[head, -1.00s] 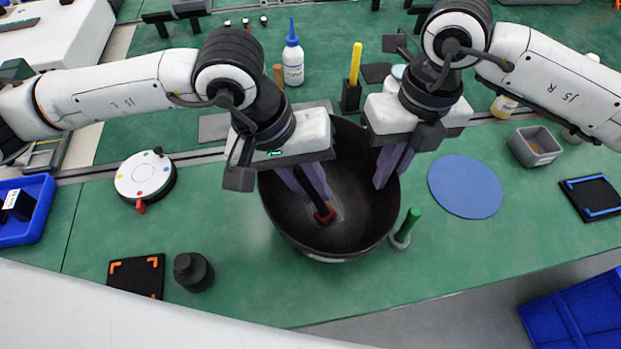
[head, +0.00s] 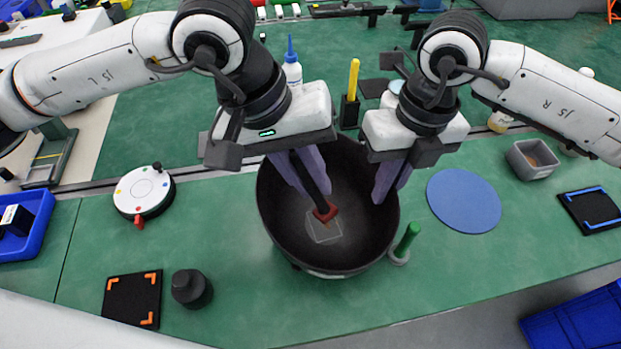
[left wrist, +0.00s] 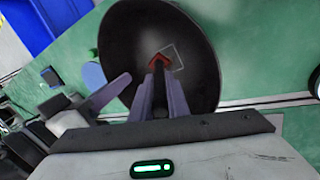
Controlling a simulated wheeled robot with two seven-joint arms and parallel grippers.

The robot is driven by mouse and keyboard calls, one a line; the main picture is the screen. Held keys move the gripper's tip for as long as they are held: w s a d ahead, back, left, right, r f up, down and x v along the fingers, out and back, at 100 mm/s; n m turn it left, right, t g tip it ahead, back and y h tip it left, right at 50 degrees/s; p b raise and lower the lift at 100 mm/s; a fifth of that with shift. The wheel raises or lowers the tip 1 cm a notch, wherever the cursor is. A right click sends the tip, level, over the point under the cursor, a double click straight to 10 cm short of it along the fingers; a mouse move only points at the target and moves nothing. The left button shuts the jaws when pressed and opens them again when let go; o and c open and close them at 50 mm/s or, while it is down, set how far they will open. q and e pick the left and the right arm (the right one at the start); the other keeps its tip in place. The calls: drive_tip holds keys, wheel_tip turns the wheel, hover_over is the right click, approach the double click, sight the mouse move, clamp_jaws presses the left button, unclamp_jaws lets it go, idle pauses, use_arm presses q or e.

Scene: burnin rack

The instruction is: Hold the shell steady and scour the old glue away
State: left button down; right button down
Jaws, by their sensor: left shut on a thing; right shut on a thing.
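The shell is a wide dark bowl (head: 280,222) standing on the green bench, open side up. A pale square outline (head: 324,231) marks its inner floor, also seen in the left wrist view (left wrist: 178,57); I cannot tell how much glue it holds. My left gripper (head: 304,176) is shut on a black-handled tool with a red head (head: 325,211). The red head (left wrist: 159,62) is inside the bowl, at the outline's far edge; contact is unclear. My right gripper (head: 390,184) is shut on the bowl's right rim; its fingertips are partly hidden.
A green peg (head: 407,238) stands close to the bowl's right. A blue disc (head: 464,201) and grey bin (head: 532,159) lie further right. A glue bottle (head: 292,72) and yellow stick (head: 353,78) stand behind. A white dial (head: 143,190) and black pot (head: 191,289) are left.

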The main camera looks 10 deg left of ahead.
sight(322, 202)
use_arm(q)
drive_tip(key=shift+r, duration=1.5)
drive_tip(key=shift+f, duration=0.1)
drive_tip(key=shift+w+d+f, duration=0.15)
drive_tip(key=shift+d+f, duration=0.1)
drive_tip(key=shift+d, duration=0.2)
drive_tip(key=shift+w+d+f, duration=0.15)
drive_tip(key=shift+d+f, duration=0.1)
drive_tip(key=shift+d, duration=0.2)
drive_tip(key=shift+a+f, duration=0.1)
drive_tip(key=shift+f, duration=3.7)
drive_tip(key=shift+w+a+f, duration=0.1)
drive_tip(key=shift+w+a, duration=0.35)
drive_tip(key=shift+w, duration=0.4)
drive_tip(key=shift+w+a+f, duration=0.1)
drive_tip(key=shift+w+a, duration=0.3)
drive_tip(key=shift+w, duration=0.4)
drive_tip(key=shift+s+d, duration=0.45)
drive_tip(key=shift+s, duration=0.4)
drive_tip(key=shift+s+d, duration=0.45)
drive_tip(key=shift+s, duration=0.4)
drive_tip(key=shift+r, duration=4.05)
